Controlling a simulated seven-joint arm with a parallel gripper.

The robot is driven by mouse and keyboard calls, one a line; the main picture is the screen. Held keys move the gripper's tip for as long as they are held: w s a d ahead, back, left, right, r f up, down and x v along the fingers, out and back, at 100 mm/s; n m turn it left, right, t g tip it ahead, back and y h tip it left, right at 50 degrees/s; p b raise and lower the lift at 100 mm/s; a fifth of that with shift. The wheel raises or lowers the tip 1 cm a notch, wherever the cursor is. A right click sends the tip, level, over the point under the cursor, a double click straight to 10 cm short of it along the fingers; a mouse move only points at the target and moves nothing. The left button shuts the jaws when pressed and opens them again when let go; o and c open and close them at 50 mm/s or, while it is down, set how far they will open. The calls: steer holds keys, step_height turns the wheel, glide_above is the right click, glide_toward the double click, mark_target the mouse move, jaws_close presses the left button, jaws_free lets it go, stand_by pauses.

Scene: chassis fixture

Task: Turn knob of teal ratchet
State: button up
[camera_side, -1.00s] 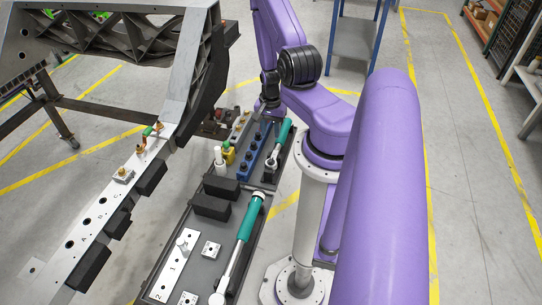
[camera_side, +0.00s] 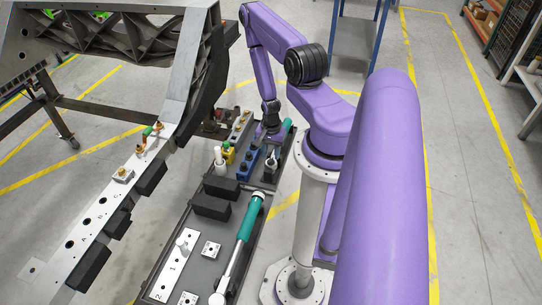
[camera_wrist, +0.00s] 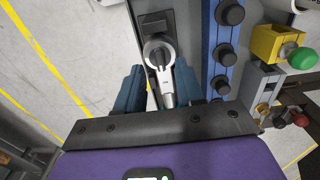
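The teal ratchet lies in the far part of the tray. In the side view its teal handle (camera_side: 288,124) shows behind my gripper (camera_side: 270,134), and its silver head (camera_side: 271,159) points toward the near side. In the wrist view the round ratchet head (camera_wrist: 158,50) has a small dark lever or knob on it, and its neck runs down between my fingers. My gripper (camera_wrist: 158,88) is open, with one blue-grey finger on each side of the neck and gaps visible. The handle is hidden below my gripper in the wrist view.
A blue block with several black knobs (camera_wrist: 226,52) stands close right of the ratchet. Beyond it are a yellow block with a green knob (camera_wrist: 298,57) and a red knob. A larger teal-handled wrench (camera_side: 249,217) lies in the near tray. The metal chassis (camera_side: 105,195) stands left.

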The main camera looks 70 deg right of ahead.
mark_target(271, 161)
steer(key=shift+f, duration=1.2)
jaws_close()
